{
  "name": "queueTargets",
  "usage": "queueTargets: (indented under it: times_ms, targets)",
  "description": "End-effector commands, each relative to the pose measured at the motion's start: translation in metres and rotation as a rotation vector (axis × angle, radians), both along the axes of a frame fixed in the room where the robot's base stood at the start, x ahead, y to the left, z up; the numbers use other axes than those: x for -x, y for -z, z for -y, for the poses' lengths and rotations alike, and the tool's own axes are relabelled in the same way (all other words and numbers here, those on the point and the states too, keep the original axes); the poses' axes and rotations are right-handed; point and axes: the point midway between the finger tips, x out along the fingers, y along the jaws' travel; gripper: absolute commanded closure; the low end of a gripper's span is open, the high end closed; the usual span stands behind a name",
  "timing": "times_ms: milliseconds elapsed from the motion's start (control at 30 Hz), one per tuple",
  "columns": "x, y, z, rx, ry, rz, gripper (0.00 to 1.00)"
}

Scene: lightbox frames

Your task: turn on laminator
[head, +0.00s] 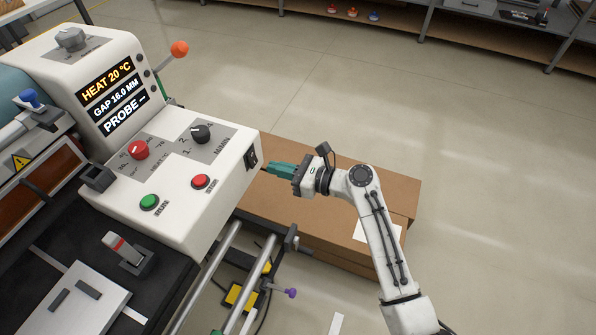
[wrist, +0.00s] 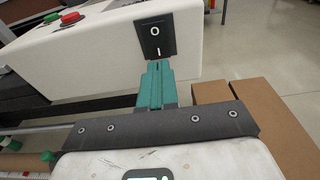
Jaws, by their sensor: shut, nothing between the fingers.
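The laminator (head: 205,215) is a white control box at the left in the head view. Its display reads HEAT 20 °C, GAP 16.0 MM and PROBE with dashes. A black rocker switch (head: 251,157) marked O and I is on its right end face. The switch also shows in the wrist view (wrist: 155,38), with O above I. My gripper (head: 270,168) has teal fingers, shut and empty, pointing at the switch. In the wrist view the fingertips (wrist: 156,66) are just below the I end; I cannot tell whether they touch.
The panel has a green button (head: 149,202), a red button (head: 201,181), a red knob (head: 138,150) and a black knob (head: 202,134). Cardboard boxes (head: 385,195) lie below my arm. Metal rails (head: 218,270) run under the box. The floor at the right is clear.

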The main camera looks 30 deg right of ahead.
Motion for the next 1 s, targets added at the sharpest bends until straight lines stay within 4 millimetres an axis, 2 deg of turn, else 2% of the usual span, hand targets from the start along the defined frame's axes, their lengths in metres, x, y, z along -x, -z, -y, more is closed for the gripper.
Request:
queueTargets:
  times_ms: [100,300,1000]
  targets:
    - [-0.014,0.002,-0.011,0.001,-0.002,0.000,1.00]
    - [-0.026,0.004,-0.019,0.001,0.001,0.000,1.00]
    - [-0.031,0.005,-0.022,0.000,0.001,0.001,1.00]
